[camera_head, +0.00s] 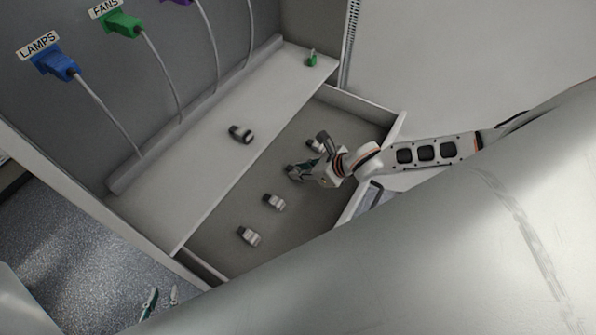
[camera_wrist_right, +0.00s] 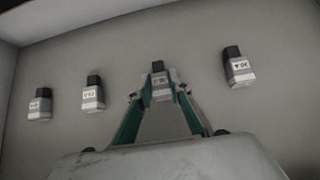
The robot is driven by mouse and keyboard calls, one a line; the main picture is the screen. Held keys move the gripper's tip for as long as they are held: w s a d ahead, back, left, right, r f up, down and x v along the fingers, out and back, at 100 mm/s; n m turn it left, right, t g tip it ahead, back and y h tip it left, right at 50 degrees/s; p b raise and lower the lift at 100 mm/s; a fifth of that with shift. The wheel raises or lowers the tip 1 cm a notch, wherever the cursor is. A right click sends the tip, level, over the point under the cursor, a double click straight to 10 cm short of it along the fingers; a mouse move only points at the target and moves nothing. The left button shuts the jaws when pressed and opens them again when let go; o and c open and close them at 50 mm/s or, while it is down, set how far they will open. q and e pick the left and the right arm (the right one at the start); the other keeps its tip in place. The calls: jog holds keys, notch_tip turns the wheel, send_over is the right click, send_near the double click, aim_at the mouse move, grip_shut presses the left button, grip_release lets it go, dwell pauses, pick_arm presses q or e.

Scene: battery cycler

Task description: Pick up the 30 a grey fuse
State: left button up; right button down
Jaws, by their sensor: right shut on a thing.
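My right gripper (camera_wrist_right: 158,92) is shut on a grey fuse (camera_wrist_right: 160,79) with a dark cap and a pale label too small to read surely. In the head view my right gripper (camera_head: 299,171) is down inside the open drawer, partly hiding this fuse. Three similar fuses lie in a row with it: two to the left in the wrist view, a far-left fuse (camera_wrist_right: 39,104) and a nearer fuse (camera_wrist_right: 93,95), and one to the right (camera_wrist_right: 238,68). My left gripper (camera_head: 162,298) is low at the bottom left, empty, its fingers apart.
Another grey fuse (camera_head: 241,134) and a green fuse (camera_head: 312,60) stand on the shelf (camera_head: 185,185) beside the drawer. The drawer's end wall (camera_head: 398,127) is close to my right arm. Blue (camera_head: 55,63) and green (camera_head: 120,23) connectors with cables are on the panel.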

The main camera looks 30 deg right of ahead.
jog(key=shift+r, duration=0.1)
notch_tip(320, 180, up, 20)
dwell(0.5)
jog(key=shift+a, duration=0.1)
dwell(0.4)
